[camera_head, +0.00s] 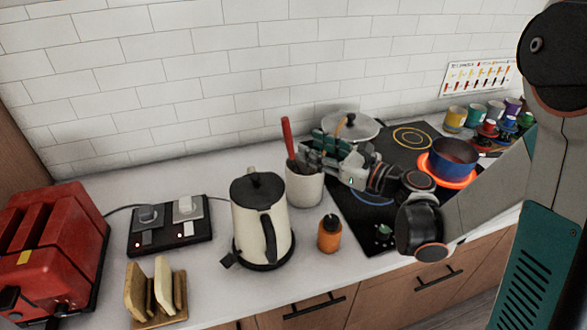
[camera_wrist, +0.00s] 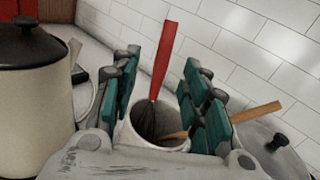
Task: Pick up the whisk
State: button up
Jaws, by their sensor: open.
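The whisk (camera_wrist: 163,58) has a red handle and stands tilted in a white utensil crock (camera_head: 305,188). Its dark wires go down into the crock. The whisk's red handle also shows in the head view (camera_head: 288,137). My gripper (camera_wrist: 162,75) is open, with its teal-padded fingers on both sides of the whisk in the wrist view, apart from the handle. In the head view my gripper (camera_head: 318,147) is just right of the handle, above the crock. A wooden utensil (camera_wrist: 255,112) also leans in the crock.
A cream kettle (camera_head: 262,222) stands left of the crock, and an orange bottle (camera_head: 330,234) stands in front. A lidded pot (camera_head: 352,124) and the black hob (camera_head: 370,208) are to the right. A blue pot (camera_head: 453,158) sits on a glowing ring. The tiled wall is behind.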

aim_at(287, 133)
jog(key=b+x, duration=0.1)
jog(key=x, duration=0.8)
jog(key=shift+w+a+r+b, duration=0.1)
jog(key=shift+w+r+b, duration=0.05)
jog(key=shift+w+b, duration=0.25)
jog(key=shift+c, duration=0.5)
grip_shut()
